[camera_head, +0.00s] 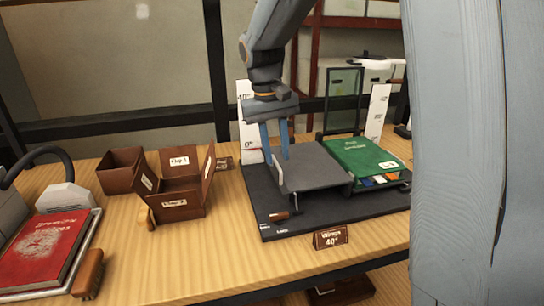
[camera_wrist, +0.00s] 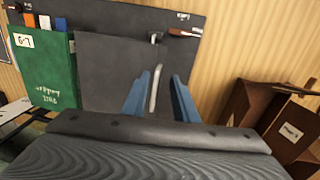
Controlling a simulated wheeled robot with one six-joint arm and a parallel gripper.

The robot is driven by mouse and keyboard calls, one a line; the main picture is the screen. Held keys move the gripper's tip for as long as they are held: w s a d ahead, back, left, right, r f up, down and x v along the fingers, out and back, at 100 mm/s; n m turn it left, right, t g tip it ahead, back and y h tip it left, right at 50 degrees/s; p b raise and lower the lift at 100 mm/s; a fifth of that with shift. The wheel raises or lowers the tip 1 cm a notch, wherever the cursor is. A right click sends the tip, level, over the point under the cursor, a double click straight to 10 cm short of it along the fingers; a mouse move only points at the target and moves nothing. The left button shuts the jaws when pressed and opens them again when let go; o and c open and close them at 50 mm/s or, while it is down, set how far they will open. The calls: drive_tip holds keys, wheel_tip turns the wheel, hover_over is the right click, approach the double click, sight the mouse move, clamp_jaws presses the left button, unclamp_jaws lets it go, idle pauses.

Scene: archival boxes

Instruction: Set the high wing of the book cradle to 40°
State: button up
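The book cradle stands on a dark base board (camera_head: 330,215). Its left grey wing (camera_head: 312,168) is bare and looks nearly flat; the same wing shows in the wrist view (camera_wrist: 112,70). A green book (camera_head: 362,157) lies on the right side. A white scale (camera_head: 248,125) behind the left wing is marked 40° above and 0° below, with a small red mark near 0°. My gripper (camera_head: 276,145) is open at the left wing's outer edge. In the wrist view, its blue fingers (camera_wrist: 157,98) stand either side of a pale bar (camera_wrist: 155,88), with gaps showing; contact is not visible.
A "Wings 40°" sign (camera_head: 331,238) stands at the table's front edge. A small brown grip (camera_head: 279,216) sits on the base's front. Brown open boxes (camera_head: 178,190) stand to the left, and a red book (camera_head: 45,248) lies on a tray farther left. A second scale (camera_head: 377,112) stands behind the green book.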

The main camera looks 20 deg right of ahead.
sight(276, 162)
drive_tip(key=w+r, duration=0.3)
drive_tip(key=w, duration=0.2)
drive_tip(key=shift+h, duration=0.3)
drive_tip(key=shift+w+d+f+p, duration=0.1)
drive_tip(key=shift+d+f+p, duration=0.1)
drive_tip(key=shift+f, duration=1.55)
drive_tip(key=shift+d+f+p, duration=0.1)
drive_tip(key=shift+d+f, duration=0.1)
drive_tip(key=shift+f, duration=1.5)
clamp_jaws()
